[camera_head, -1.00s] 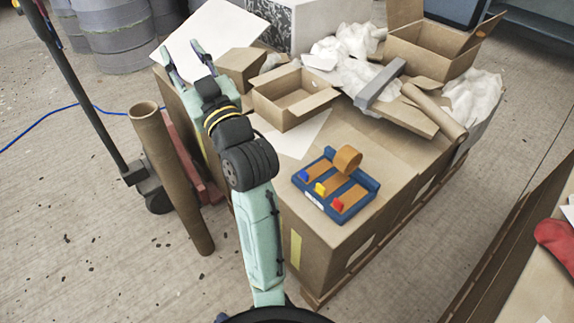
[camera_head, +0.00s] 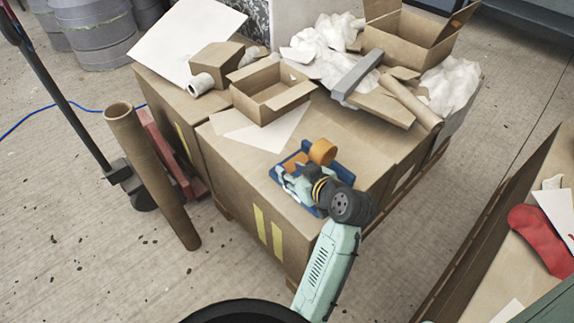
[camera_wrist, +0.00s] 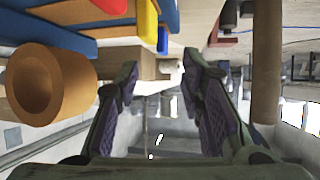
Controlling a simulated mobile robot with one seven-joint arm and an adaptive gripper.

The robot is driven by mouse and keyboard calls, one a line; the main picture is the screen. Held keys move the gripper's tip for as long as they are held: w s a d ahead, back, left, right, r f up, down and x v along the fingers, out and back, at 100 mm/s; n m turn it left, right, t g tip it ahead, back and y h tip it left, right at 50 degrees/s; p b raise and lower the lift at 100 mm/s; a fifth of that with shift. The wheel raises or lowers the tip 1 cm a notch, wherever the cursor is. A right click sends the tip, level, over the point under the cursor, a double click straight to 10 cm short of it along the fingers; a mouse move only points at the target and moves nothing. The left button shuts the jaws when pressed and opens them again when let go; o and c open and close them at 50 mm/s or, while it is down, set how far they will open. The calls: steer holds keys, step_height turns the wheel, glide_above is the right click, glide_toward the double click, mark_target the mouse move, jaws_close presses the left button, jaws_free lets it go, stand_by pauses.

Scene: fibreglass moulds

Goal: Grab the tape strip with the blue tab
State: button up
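The blue dispenser board (camera_head: 345,173) lies on the large cardboard box, with an orange tape roll (camera_head: 322,151) at its back. An orange strip (camera_head: 294,162) shows at the board's left side. My gripper (camera_head: 281,176) is over the board's front left part and hides the coloured tabs in the head view. In the wrist view my gripper (camera_wrist: 160,68) is open and empty. The blue tab (camera_wrist: 163,38) appears in line with the gap between the fingertips. The yellow tab (camera_wrist: 147,18) and red tab (camera_wrist: 113,6) are up and left of it. The tape roll (camera_wrist: 50,85) is beside the left finger.
An open carton (camera_head: 272,92), white paper wrapping (camera_head: 325,45), a grey bar (camera_head: 356,76) and a cardboard tube (camera_head: 410,100) lie farther back on the box. A tall brown tube (camera_head: 150,175) stands at left. A red item (camera_head: 540,238) lies on a surface at right.

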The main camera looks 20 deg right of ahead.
mark_target(281, 165)
steer(key=shift+p+x, duration=0.55)
steer(key=shift+x, duration=2.5)
steer(key=shift+a, duration=0.1)
steer(key=shift+c, duration=0.5)
jaws_close()
